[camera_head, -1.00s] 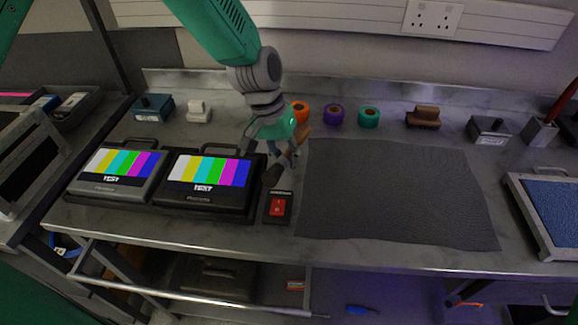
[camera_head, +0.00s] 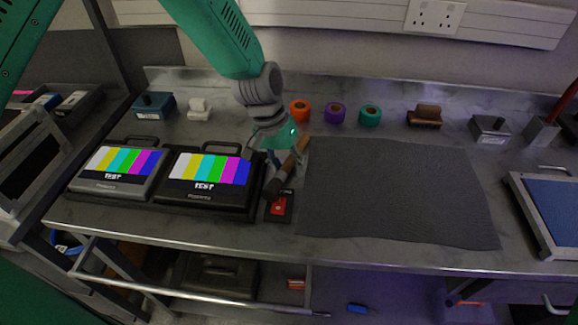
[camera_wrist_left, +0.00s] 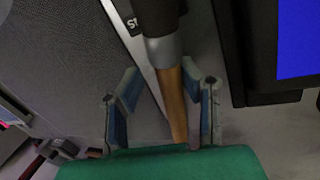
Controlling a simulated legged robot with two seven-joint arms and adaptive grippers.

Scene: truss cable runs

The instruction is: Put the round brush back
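The round brush (camera_head: 289,167) has a wooden handle and a dark head. It lies slanted between the test monitors and the grey mat, its head over the upper part of the red switch box (camera_head: 280,205). My left gripper (camera_head: 270,158) is directly above and beside the handle. In the left wrist view the handle (camera_wrist_left: 174,100) passes between the two spread fingers (camera_wrist_left: 163,95), close to the right finger and with a gap to the left one. The handle's end is hidden by my green palm. I cannot tell what the brush rests on. My right gripper is out of view.
Two test monitors (camera_head: 206,181) stand left of the brush. The grey mat (camera_head: 395,190) to the right is clear. Tape rolls (camera_head: 335,113), a wooden block brush (camera_head: 425,116), a grey box (camera_head: 490,129) and a holder (camera_head: 541,131) line the back. A blue panel (camera_head: 555,208) lies far right.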

